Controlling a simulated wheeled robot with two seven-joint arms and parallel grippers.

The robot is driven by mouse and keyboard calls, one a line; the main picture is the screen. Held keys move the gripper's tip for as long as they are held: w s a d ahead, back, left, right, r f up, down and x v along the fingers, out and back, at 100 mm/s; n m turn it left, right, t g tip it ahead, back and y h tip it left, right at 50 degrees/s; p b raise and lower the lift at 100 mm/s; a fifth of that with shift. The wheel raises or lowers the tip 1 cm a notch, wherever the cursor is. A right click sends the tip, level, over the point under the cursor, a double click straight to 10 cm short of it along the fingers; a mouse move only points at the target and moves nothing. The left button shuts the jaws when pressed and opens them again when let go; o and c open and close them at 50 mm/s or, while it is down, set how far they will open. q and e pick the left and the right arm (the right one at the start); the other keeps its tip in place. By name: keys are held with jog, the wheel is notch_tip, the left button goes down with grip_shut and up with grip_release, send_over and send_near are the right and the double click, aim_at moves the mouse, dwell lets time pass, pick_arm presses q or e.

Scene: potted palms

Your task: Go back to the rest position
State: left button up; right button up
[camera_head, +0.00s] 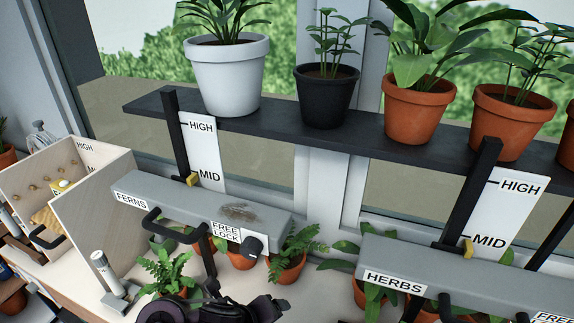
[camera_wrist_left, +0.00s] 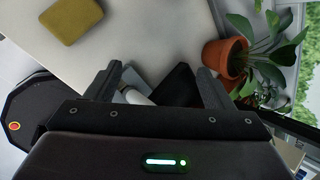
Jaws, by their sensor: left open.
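My left gripper (camera_wrist_left: 160,78) shows in the left wrist view with its two dark fingers spread wide apart. Nothing is held between them. A white rounded piece and a dark flat shape show behind the gap, below the pale table top. A dark part of my own arm shows at the bottom of the head view; I cannot make out fingers there. My right gripper is in neither view.
A grey FERNS bar (camera_head: 190,207) and a HERBS bar (camera_head: 385,257) stand over potted plants. A dark shelf (camera_head: 275,118) carries larger pots. A wooden box (camera_head: 100,200) is at left. In the wrist view, a yellow block (camera_wrist_left: 72,20) and terracotta pot (camera_wrist_left: 222,57) are on the table.

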pick_arm(q)
jog(key=s+a+n+g+y, duration=0.15)
jog(key=s+a+n, duration=0.5)
jog(key=n, duration=0.75)
jog(key=s+a+n+g+y, duration=0.15)
jog(key=s+a+n, duration=0.5)
jog(key=n, duration=0.75)
notch_tip(320, 180, down, 32)
jog(key=a+g+b, duration=0.1)
jog(key=a+b, duration=0.1)
jog(key=b, duration=0.1)
jog(key=s+a+f+g+b, duration=0.1)
jog(key=s+a+f, duration=0.2)
jog(key=s+f, duration=1.6)
jog(key=shift+f+m+y+b, duration=0.4)
jog(key=shift+f, duration=0.5)
jog(key=shift+s, duration=0.1)
